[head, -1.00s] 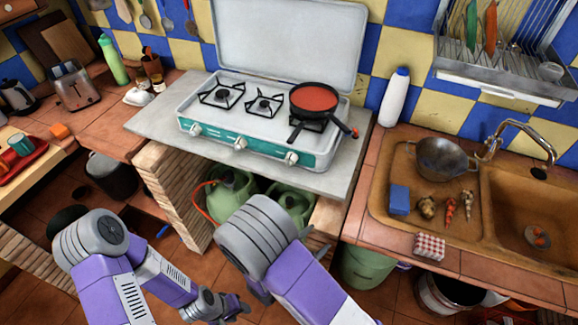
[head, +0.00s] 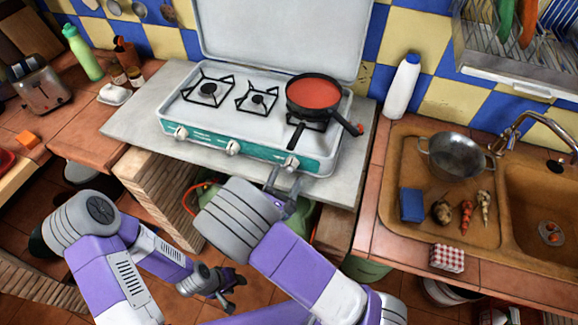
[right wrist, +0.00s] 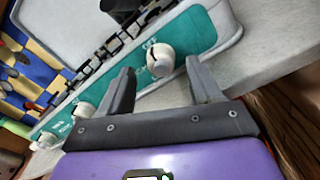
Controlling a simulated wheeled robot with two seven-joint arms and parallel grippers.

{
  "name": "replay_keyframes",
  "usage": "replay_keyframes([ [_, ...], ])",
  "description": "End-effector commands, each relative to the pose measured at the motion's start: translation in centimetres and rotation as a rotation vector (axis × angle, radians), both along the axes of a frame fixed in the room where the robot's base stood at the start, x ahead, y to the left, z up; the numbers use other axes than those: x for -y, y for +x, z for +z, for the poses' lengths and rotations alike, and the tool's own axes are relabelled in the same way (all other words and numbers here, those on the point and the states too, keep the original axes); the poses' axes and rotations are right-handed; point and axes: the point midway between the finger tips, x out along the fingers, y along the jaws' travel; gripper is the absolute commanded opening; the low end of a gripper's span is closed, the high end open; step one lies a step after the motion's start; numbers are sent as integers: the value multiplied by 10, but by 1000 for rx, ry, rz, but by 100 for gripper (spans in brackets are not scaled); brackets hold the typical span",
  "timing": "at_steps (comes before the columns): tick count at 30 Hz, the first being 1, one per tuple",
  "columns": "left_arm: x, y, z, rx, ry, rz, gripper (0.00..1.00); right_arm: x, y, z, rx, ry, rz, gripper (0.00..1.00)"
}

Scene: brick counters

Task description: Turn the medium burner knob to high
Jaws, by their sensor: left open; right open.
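The camping stove (head: 172,114) stands on the grey slab with its lid up. Its teal front panel carries a left knob (head: 181,133), a middle knob (head: 232,147) and a right knob (head: 291,164); I cannot read which is the medium burner's. My right gripper (head: 285,182) is open and empty, just in front of and below the right knob. In the right wrist view that knob (right wrist: 160,59) shows between and beyond the open fingers (right wrist: 158,74), with no clear contact. My left gripper (head: 226,290) is open and empty, low in front of the counter.
A pan (head: 313,93) with red contents sits on the right burner, its handle overhanging the front. A white bottle (head: 403,86) stands right of the stove, and the sink (head: 393,165) is further right. Green gas bottles (head: 211,197) stand under the slab.

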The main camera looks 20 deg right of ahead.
Motion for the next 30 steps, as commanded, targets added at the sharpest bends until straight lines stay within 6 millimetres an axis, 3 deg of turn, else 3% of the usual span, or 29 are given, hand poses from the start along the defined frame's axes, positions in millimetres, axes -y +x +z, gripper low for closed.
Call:
replay_keyframes([
  [7,0,1,-3,2,0,1,45,18,26,-1,-1,1,-3,64],
  [17,0,1,-3,1,0,0,45,21,30,0,-1,0,-2,64],
  [28,0,1,-3,2,0,1,45,21,30,0,-2,0,-1,10],
  [30,0,1,-3,2,0,1,45,21,30,0,-3,-1,-1,8],
])
